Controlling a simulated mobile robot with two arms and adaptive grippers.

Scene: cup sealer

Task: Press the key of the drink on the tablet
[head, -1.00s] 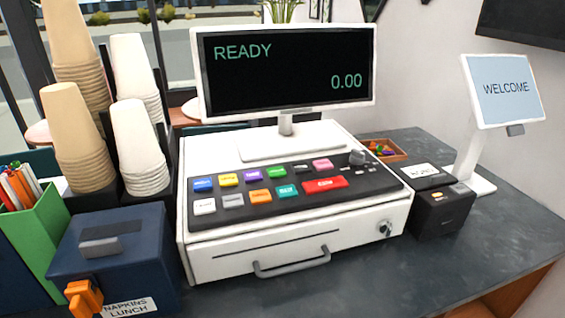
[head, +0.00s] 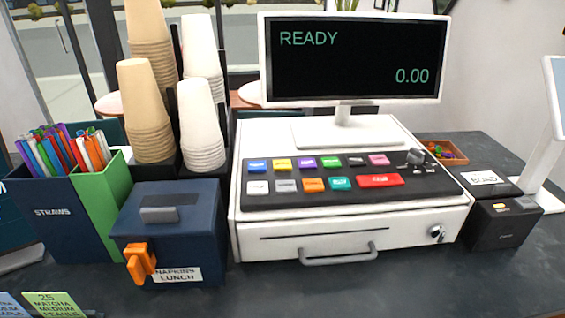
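The cash register (head: 350,225) stands on the counter with a key panel of coloured keys, among them blue (head: 257,166), yellow (head: 282,165), orange (head: 314,184), teal (head: 341,183) and a wide red key (head: 380,180). The key labels are too small to read. Its screen (head: 352,60) shows READY and 0.00. A white-framed tablet-like display (head: 556,92) is cut off at the right edge; its face reads WELCOME only in the earlier frame. No drink name is legible on it. Neither of my grippers is in view.
A dark blue napkin box (head: 190,228) with an orange part (head: 139,264) stands left of the register. Stacked cups (head: 203,125) and a straw holder (head: 60,215) are behind and left. A black printer (head: 497,222) stands right. Counter in front of the register is clear.

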